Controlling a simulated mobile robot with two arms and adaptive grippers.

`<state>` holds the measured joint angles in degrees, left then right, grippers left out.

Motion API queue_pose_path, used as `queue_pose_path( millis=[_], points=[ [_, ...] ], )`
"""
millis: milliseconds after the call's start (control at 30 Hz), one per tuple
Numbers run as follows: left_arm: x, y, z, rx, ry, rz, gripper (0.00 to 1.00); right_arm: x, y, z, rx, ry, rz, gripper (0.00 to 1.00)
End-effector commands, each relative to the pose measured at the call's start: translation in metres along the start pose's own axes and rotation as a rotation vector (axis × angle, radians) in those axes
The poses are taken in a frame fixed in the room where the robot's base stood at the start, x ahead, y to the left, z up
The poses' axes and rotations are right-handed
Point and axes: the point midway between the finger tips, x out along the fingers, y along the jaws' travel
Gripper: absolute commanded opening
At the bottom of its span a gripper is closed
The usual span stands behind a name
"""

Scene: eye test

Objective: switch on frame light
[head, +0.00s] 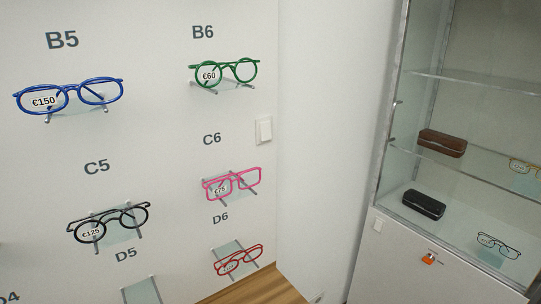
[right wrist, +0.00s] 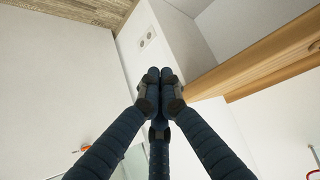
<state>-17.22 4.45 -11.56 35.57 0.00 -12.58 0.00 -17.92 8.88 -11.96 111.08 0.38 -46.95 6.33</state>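A white wall switch (head: 264,130) sits on the white wall near its right corner, right of the green glasses and above the pink ones. Its rocker position is too small to tell. My right gripper (right wrist: 160,76) shows in the right wrist view, its dark blue fingers brought together at the tips with nothing seen between them. It does not show in the head view, and the wall switch cannot be made out for certain in the right wrist view. My left gripper is in neither view.
Blue (head: 68,95), green (head: 224,72), black (head: 108,222), pink (head: 231,186) and red glasses (head: 238,261) rest on wall holders. A glass cabinet (head: 455,78) with cases stands at the right. A white plate with two round spots (right wrist: 147,37) shows beyond my fingertips.

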Motion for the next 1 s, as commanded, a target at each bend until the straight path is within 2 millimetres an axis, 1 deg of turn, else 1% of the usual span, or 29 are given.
queue_pose_path(
  millis=[33,67,100,167,200,267,300,367,400,467,500,567,600,700,800,900,1000],
  points=[
    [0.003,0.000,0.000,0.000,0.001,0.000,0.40,-0.005,-0.002,-0.030,0.000,0.068,-0.007,0.00],
    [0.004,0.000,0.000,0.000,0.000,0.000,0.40,-0.007,-0.004,-0.045,0.002,0.104,-0.012,0.00],
    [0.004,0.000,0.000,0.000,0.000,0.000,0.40,-0.008,-0.005,-0.067,0.004,0.158,-0.020,0.00],
    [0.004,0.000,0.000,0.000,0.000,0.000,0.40,-0.011,-0.009,-0.099,0.007,0.244,-0.034,0.00],
    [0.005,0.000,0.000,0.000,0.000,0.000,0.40,-0.013,-0.012,-0.121,0.009,0.303,-0.046,0.00],
    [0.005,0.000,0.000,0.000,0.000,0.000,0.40,-0.018,-0.016,-0.156,0.010,0.402,-0.067,0.00],
    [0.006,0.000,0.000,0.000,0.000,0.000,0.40,-0.022,-0.020,-0.179,0.012,0.469,-0.083,0.00],
    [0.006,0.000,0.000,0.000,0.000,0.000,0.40,-0.031,-0.026,-0.215,0.013,0.576,-0.112,0.00],
    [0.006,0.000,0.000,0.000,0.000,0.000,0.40,-0.039,-0.030,-0.239,0.013,0.651,-0.134,0.00],
    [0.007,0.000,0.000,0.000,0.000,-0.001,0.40,-0.056,-0.038,-0.276,0.011,0.770,-0.174,0.00],
    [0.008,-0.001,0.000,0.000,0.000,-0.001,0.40,-0.069,-0.043,-0.301,0.009,0.854,-0.205,0.00],
    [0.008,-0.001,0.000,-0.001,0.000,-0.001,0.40,-0.093,-0.052,-0.336,0.004,0.982,-0.258,0.00],
    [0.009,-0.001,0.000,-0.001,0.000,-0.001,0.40,-0.112,-0.058,-0.357,-0.002,1.068,-0.297,0.00],
    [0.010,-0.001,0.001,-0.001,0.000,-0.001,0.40,-0.155,-0.070,-0.395,-0.016,1.248,-0.392,0.00],
    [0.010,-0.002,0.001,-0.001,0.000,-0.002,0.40,-0.185,-0.078,-0.413,-0.030,1.359,-0.460,0.00],
    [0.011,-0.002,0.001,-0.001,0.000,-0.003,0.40,-0.200,-0.081,-0.419,-0.037,1.411,-0.494,0.00],
    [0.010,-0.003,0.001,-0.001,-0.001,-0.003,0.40,-0.204,-0.082,-0.421,-0.037,1.426,-0.504,0.00]
  ],
)
